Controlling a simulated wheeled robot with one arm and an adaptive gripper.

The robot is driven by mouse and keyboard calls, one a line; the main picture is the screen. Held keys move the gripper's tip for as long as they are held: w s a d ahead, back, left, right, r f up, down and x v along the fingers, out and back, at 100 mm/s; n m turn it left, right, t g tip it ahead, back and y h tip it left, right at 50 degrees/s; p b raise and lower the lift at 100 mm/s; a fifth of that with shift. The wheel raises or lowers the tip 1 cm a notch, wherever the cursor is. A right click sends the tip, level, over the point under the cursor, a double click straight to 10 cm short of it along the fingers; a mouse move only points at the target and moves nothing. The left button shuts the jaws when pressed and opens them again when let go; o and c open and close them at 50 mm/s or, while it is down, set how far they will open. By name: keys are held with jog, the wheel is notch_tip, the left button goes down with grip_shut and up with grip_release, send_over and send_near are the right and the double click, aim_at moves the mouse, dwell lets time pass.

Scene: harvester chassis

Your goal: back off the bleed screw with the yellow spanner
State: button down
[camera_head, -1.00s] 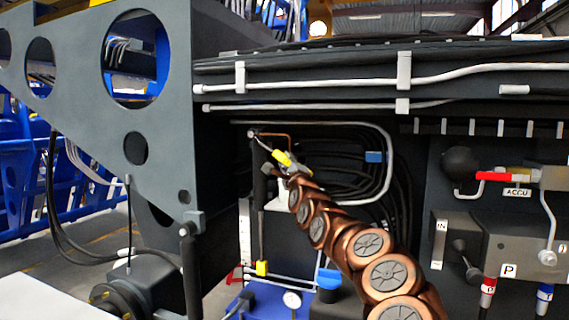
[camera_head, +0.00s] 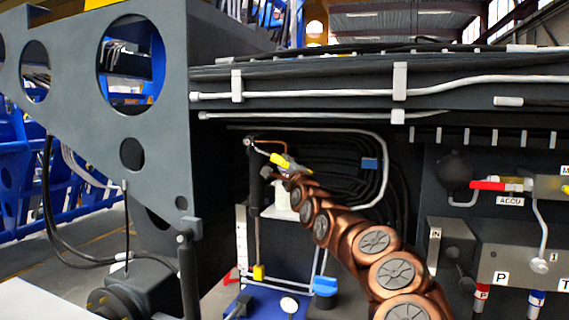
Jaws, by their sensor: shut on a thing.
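The yellow spanner (camera_head: 279,160) is in the upper middle of the head view, with its pale end reaching up and left. My gripper (camera_head: 286,170) is shut on it at the end of my copper-coloured arm. The spanner's far end lies near the top of a dark upright cylinder (camera_head: 254,172), where a small light fitting (camera_head: 249,141) shows. The bleed screw is too small to make out, and I cannot tell whether the spanner's jaw is seated on it.
A grey side plate (camera_head: 150,150) with round holes stands on the left. Pale pipes (camera_head: 320,131) and black hoses (camera_head: 345,165) run behind my arm. A valve block with a red lever (camera_head: 488,185) is at the right. A blue-capped item (camera_head: 325,287) stands below.

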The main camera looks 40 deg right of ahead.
jog(key=shift+s+d+r+n+p, duration=0.15)
jog(key=shift+r+p, duration=0.15)
jog(key=shift+p, duration=0.15)
jog(key=shift+s+r+n+p, duration=0.15)
jog(key=shift+r+p, duration=0.15)
jog(key=shift+p, duration=0.15)
jog(key=shift+w, duration=0.1)
jog(key=shift+p, duration=0.35)
jog(key=shift+s+d+r+n+g+y+p, duration=0.1)
jog(key=shift+r+n+g+y+p, duration=0.2)
jog(key=shift+r+p, duration=0.45)
jog(key=shift+s+d+r+n+g+y+p, duration=0.1)
jog(key=shift+r+n+g+p, duration=0.2)
jog(key=shift+p, duration=0.85)
jog(key=shift+r+n+p, duration=0.4)
jog(key=shift+r+p, duration=0.05)
jog(key=shift+p, duration=0.45)
jog(key=shift+s+y, duration=0.1)
jog(key=shift+y, duration=0.2)
jog(key=shift+r+n+g+p, duration=0.45)
jog(key=shift+r+p, duration=0.3)
jog(key=shift+p, duration=0.5)
jog(key=shift+f+b, duration=0.3)
jog(key=shift+b, duration=0.1)
